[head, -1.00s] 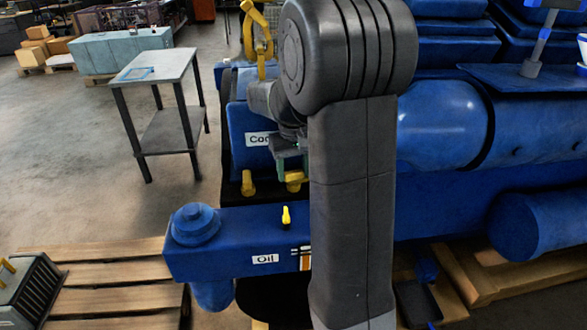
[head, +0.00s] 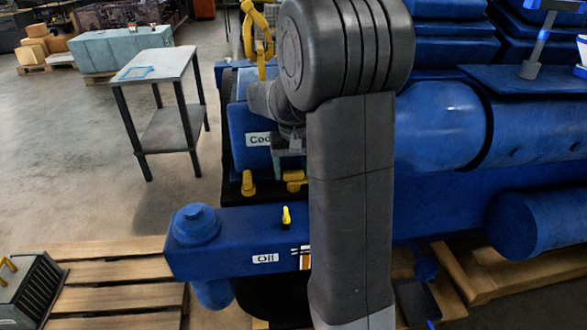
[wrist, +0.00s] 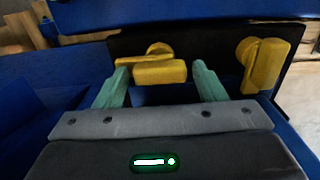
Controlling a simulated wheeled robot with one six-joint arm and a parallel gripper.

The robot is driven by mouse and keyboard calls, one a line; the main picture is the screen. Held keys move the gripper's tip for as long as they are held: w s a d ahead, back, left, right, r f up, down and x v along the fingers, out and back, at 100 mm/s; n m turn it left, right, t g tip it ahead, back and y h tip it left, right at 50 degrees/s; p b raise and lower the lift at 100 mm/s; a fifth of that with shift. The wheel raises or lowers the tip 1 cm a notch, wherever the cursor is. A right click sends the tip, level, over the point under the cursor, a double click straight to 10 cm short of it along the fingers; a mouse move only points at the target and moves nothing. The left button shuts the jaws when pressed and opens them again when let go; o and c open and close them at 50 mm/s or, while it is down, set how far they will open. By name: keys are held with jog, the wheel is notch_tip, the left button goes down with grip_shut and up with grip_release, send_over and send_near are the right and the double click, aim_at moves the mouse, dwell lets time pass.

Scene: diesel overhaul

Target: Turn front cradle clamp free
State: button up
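The fingers are apart, with gaps showing on both sides. The other clamp (wrist: 262,66) is to the right, with its bar pointing down the picture. I cannot tell which clamp is the front one.
The blue oil housing (head: 225,250) with a small yellow lever (head: 286,216) lies in front of the clamps. The large blue engine (head: 440,130) fills the right. A side table (head: 165,65) and open floor are at the left.

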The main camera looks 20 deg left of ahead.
aim_at(294, 172)
jog(key=shift+o, duration=0.4)
jog(key=shift+r, duration=0.3)
notch_tip(294, 172, up, 13)
dwell(0.5)
notch_tip(294, 172, down, 13)
jog(key=shift+f, duration=0.4)
jog(key=shift+n, duration=0.4)
